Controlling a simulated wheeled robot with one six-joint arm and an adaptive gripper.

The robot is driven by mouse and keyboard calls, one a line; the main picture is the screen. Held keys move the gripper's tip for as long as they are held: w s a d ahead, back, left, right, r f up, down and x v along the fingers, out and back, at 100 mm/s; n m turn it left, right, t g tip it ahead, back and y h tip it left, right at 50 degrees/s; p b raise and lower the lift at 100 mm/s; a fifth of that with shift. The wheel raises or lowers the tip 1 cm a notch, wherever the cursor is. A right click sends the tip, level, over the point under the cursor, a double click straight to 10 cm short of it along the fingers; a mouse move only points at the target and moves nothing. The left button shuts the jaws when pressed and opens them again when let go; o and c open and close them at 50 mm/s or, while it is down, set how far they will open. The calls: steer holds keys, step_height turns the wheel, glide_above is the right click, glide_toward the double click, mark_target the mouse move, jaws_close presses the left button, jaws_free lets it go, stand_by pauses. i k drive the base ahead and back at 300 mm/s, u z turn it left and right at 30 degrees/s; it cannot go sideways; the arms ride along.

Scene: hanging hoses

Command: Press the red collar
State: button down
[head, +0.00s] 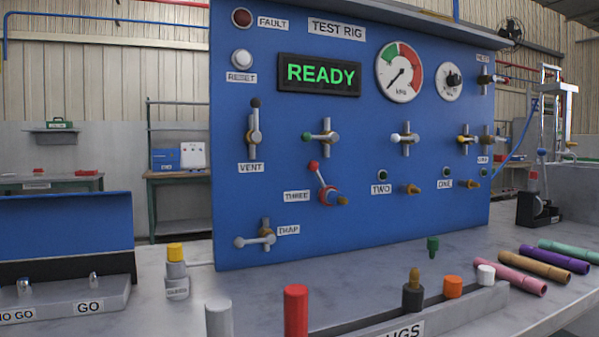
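A red collar (327,195) sits around the base of the brass fitting (342,201) beside the THREE label on the blue test rig panel (240,200). A lever with a red knob (313,166) stands just above it, its rod running down toward the collar. Whether the collar is pushed in cannot be told from here. The fittings at TWO (411,189) and ONE (473,184) show no red collar. My gripper is not in view.
A red cylinder (296,311) and a grey one (219,317) stand in front of the panel. A plugs rack (450,318) and several coloured tubes (508,273) lie at the right. A green-lit READY display (320,75) is above.

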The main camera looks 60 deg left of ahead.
mark_target(313, 166)
steer(key=u, duration=0.75)
steer(key=i, duration=0.9)
steer(key=u, duration=0.8)
